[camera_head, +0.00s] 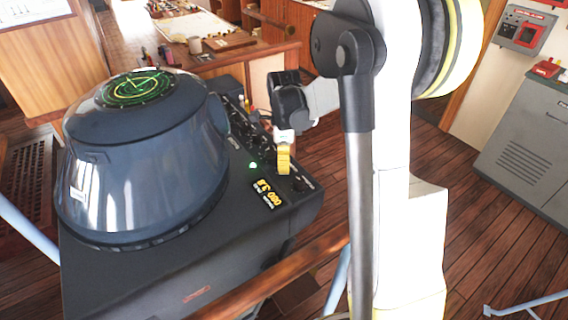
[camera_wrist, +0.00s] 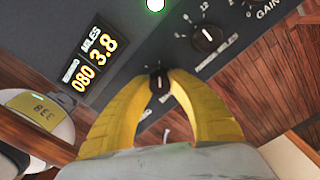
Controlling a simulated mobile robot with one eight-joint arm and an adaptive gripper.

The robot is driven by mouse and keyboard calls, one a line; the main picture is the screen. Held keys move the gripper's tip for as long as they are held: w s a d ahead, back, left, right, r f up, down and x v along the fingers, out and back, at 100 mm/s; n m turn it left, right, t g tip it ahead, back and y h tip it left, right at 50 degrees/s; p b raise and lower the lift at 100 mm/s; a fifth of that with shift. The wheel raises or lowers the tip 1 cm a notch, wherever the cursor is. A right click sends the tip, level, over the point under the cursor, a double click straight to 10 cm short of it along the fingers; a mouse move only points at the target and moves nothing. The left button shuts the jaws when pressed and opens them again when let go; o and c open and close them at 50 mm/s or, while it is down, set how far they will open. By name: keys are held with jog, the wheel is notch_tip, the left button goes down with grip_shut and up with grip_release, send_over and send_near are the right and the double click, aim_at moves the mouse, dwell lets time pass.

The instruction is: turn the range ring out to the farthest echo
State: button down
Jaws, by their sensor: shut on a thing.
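The radar console (camera_head: 190,265) carries a round scope (camera_head: 138,88) with green rings and echoes, too small to tell apart. My gripper (camera_head: 284,168) points down at the console's control strip. In the wrist view its yellow fingers (camera_wrist: 160,88) are shut around a small black knob (camera_wrist: 159,82) with a white pointer line. The knob's label is mostly hidden by the fingers. The lit readout (camera_wrist: 90,62) shows bearing 080 and miles 3.8; it also shows in the head view (camera_head: 268,192).
A larger range-miles knob (camera_wrist: 207,38) sits just beside the held one, and a gain dial lies beyond it. A green lamp (camera_wrist: 155,4) glows on the panel. A wooden rail (camera_head: 300,262) runs along the console's near side. A chart table (camera_head: 170,62) stands behind.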

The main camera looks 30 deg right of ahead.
jog(key=shift+m, duration=0.6)
jog(key=c, duration=1.2)
grip_release()
jog(key=shift+o, duration=0.2)
jog(key=shift+r, duration=0.1)
notch_tip(320, 180, up, 12)
